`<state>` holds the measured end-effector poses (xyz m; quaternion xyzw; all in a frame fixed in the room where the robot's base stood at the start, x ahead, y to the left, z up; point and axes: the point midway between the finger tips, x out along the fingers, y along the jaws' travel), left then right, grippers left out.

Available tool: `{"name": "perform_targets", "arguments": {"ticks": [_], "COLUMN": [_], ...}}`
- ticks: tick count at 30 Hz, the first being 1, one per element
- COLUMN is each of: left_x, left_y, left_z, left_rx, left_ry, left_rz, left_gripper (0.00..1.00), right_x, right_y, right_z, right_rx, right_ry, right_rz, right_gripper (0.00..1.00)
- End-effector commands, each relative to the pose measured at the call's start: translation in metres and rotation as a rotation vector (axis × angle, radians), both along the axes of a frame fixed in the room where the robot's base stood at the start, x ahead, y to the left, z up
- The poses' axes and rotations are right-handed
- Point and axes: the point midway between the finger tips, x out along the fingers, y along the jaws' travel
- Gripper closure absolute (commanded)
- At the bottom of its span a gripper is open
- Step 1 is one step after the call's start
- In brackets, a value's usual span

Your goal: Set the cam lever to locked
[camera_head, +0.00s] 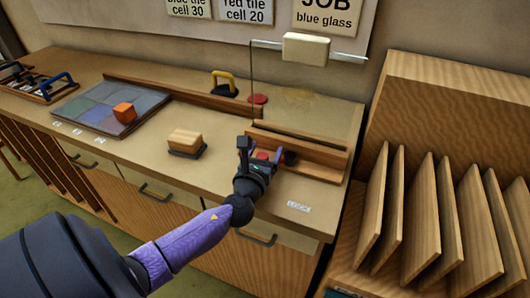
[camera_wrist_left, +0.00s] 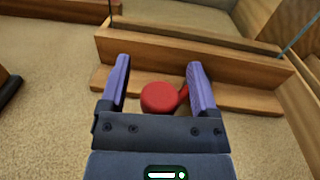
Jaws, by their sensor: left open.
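The cam lever shows as a red round piece with a short arm pointing right in the left wrist view (camera_wrist_left: 160,98). It sits at the front of a wooden fence, and part of it shows red behind the gripper in the head view (camera_head: 263,156). My left gripper (camera_head: 262,152) is open, its purple fingers on either side of the red piece in the wrist view (camera_wrist_left: 158,82). The right finger is very close to the lever's arm; I cannot tell whether they touch. My right gripper is not in view.
The wooden fence (camera_head: 310,150) stands on the bench's right end. A wooden block (camera_head: 185,139) on a dark base, a tile tray (camera_head: 105,106) with an orange cube (camera_head: 125,112), and a yellow-handled tool (camera_head: 223,82) lie left. A rack of boards (camera_head: 430,210) stands right.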

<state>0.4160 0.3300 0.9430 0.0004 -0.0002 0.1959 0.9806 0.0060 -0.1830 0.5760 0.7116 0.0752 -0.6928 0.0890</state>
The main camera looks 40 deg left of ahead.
Motion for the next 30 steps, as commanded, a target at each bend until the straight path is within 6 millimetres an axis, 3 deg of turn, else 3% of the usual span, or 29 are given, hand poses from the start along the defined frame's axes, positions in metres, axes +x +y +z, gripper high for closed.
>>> {"name": "perform_targets", "arguments": {"ticks": [7,18,30], "left_x": [0.0008,0.0006,0.0006], "left_y": [0.0004,0.0004,0.0002], "left_z": [-0.0001,-0.0001,-0.0002], "left_rx": [0.000,-0.001,-0.001], "left_ry": [0.001,0.001,0.001], "left_rz": [0.000,0.000,0.000], "left_gripper": [0.22,1.00,1.00], "right_x": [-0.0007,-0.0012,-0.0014], "right_y": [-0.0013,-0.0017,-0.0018], "right_z": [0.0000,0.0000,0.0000], "right_rx": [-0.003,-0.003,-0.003], "right_ry": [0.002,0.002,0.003], "right_rz": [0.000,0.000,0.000], "right_gripper": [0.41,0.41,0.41]}}
